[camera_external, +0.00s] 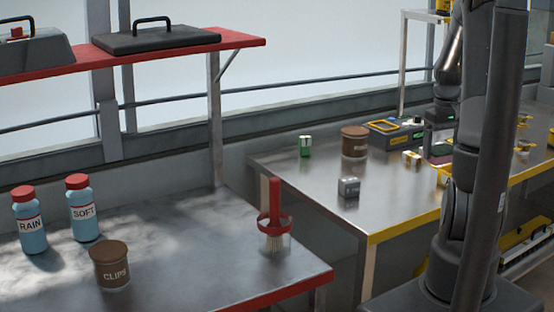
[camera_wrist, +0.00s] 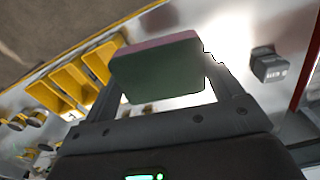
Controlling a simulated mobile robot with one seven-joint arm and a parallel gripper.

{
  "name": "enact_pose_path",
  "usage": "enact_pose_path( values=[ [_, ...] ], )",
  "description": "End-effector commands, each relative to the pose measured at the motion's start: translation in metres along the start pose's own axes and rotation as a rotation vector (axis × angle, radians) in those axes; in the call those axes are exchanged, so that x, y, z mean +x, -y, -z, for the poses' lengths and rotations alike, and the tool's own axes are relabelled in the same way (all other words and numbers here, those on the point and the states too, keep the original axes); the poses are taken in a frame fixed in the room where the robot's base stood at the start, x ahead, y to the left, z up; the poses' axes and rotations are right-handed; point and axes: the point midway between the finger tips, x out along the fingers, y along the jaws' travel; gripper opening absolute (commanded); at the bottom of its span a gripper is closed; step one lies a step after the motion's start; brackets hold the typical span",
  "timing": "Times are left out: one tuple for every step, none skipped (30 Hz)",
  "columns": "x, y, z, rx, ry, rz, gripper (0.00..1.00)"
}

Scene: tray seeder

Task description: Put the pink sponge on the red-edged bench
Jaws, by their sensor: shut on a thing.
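The pink sponge (camera_wrist: 158,70) fills the space between my fingers in the wrist view; it has a pink edge on top and a dark green face. My gripper (camera_wrist: 165,80) is shut on it. In the external view my gripper (camera_external: 437,146) is over the far part of the yellow-edged bench (camera_external: 395,215), partly behind my arm, with a sliver of pink (camera_external: 439,159) below it. I cannot tell the exact height of the sponge above that bench. The red-edged bench (camera_external: 180,265) is at the front left, apart from my gripper.
On the red-edged bench stand two blue bottles (camera_external: 29,228) (camera_external: 84,215), a brown CLIPS pot (camera_external: 110,268) and a red-handled brush (camera_external: 275,220). A red shelf (camera_external: 240,44) hangs above. The yellow-edged bench holds a grey block (camera_external: 349,188), a brown pot (camera_external: 355,142) and yellow bins (camera_wrist: 75,80).

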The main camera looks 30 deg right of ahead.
Motion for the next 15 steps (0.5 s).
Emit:
enact_pose_path(
  values=[
    [0.001,0.008,0.021,-0.014,0.001,0.001,0.64],
    [0.001,0.013,0.032,-0.016,0.001,0.001,0.64],
    [0.001,0.02,0.047,-0.02,0.0,0.001,0.64],
    [0.001,0.026,0.059,-0.023,0.0,0.001,0.64],
    [0.001,0.032,0.07,-0.025,0.001,0.001,0.64],
    [0.002,0.041,0.085,-0.029,0.001,0.001,0.64],
    [0.003,0.048,0.096,-0.032,0.001,0.001,0.64],
    [0.003,0.055,0.107,-0.033,0.0,0.0,0.64],
    [0.004,0.066,0.121,-0.036,0.001,0.0,0.64],
    [0.005,0.074,0.131,-0.039,0.001,0.0,0.64],
    [0.006,0.084,0.142,-0.04,0.002,0.001,0.64],
    [0.007,0.096,0.155,-0.044,0.001,0.0,0.64],
    [0.009,0.106,0.166,-0.047,0.001,0.0,0.64],
    [0.01,0.117,0.175,-0.049,0.001,0.0,0.64],
    [0.012,0.132,0.188,-0.053,0.001,0.0,0.64]
  ],
)
